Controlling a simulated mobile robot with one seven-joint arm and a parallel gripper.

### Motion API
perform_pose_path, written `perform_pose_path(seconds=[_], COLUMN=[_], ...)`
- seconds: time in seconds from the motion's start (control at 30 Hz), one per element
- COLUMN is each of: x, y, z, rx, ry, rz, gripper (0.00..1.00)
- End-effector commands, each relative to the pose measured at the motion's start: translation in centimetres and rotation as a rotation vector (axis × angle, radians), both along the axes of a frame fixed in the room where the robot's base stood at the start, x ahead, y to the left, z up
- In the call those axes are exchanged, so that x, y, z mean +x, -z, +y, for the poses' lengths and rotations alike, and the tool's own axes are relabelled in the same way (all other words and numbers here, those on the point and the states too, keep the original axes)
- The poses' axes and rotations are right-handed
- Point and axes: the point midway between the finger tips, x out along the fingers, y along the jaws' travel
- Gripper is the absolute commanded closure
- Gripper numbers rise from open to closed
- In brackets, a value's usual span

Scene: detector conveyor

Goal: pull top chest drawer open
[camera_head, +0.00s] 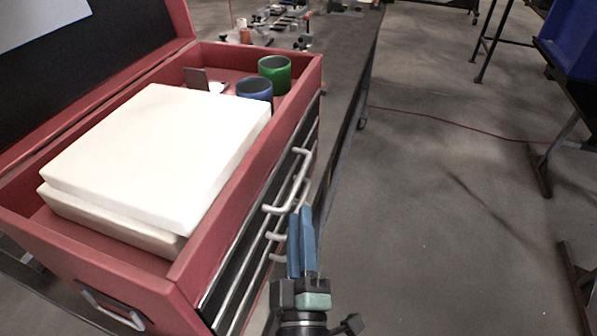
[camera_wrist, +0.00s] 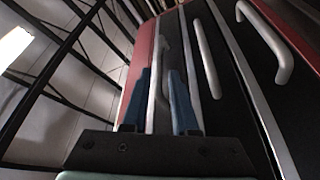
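The red tool chest (camera_head: 140,283) stands open-lidded at the left of the head view. Its dark drawer fronts face right, with silver handles one above another. The top drawer's handle (camera_head: 300,182) is the highest; the drawer looks shut. In the wrist view this handle seems to be the one at the right (camera_wrist: 283,45). My gripper (camera_head: 300,212), with blue fingers, is beside the drawer fronts, its tips overlapping the top handle's near end. In the wrist view the fingers (camera_wrist: 160,75) are apart, with a silver strip visible between them. I cannot tell whether they touch anything.
White boxes (camera_head: 160,155), a green cup (camera_head: 274,72) and a blue cup (camera_head: 255,92) sit in the chest's upper tray. A dark workbench (camera_head: 345,65) runs behind. A blue bin (camera_head: 575,40) is far right.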

Motion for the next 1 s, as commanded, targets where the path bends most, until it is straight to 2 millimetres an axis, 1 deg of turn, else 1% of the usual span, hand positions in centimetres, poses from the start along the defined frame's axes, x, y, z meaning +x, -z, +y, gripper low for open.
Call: perform_pose_path(seconds=[0.03,0.2,0.3,0.43,0.6,0.9,0.93,1.0], x=[1.0,4.0,5.5,7.0,8.0,8.1,8.1,8.1], y=[-0.7,-1.2,-1.5,-1.7,-1.8,-1.8,-1.8,-1.8], z=[0.0,0.1,0.2,0.2,0.2,0.2,0.2,0.2], rx=[-0.001,0.001,0.001,0.002,0.001,0.001,0.002,0.002], ry=[0.0,0.001,0.0,0.001,0.0,0.001,0.001,0.001], rz=[-0.003,-0.002,-0.003,-0.002,-0.001,0.0,0.0,0.0], gripper=[0.73,0.73,0.73,0.73,0.73,0.73,0.76,0.89])
